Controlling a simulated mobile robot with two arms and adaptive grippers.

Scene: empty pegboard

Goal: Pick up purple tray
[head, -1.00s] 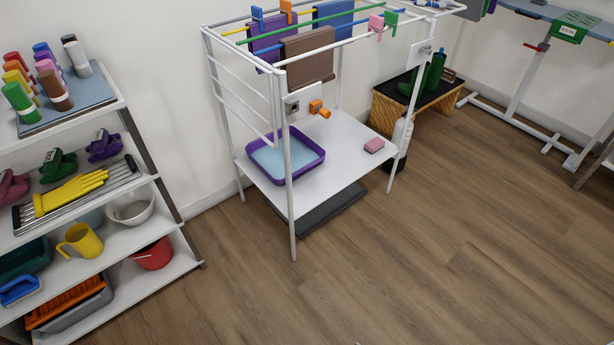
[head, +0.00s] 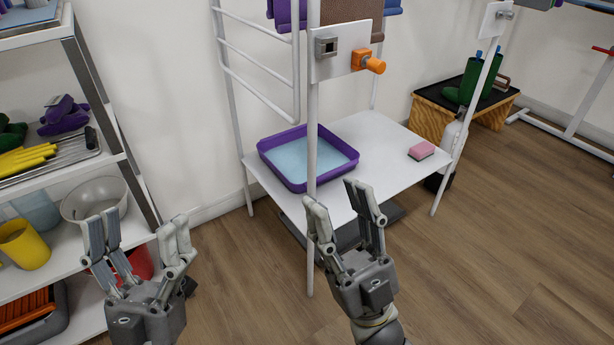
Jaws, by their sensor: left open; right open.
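The purple tray (head: 272,147) sits on the white shelf of the drying rack, with a light blue surface inside it. A white rack post crosses in front of it. My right gripper (head: 339,208) is open and empty, in front of the shelf's near edge and below the tray in the picture. My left gripper (head: 142,240) is open and empty, to the left in front of the shelving unit. Neither gripper appears to touch the tray.
A pink sponge (head: 421,150) lies on the right of the white shelf (head: 385,150). The near rack post (head: 312,130) carries a plate with an orange knob (head: 368,62). A shelving unit with a yellow mug (head: 24,245) and white bowl (head: 92,200) stands left.

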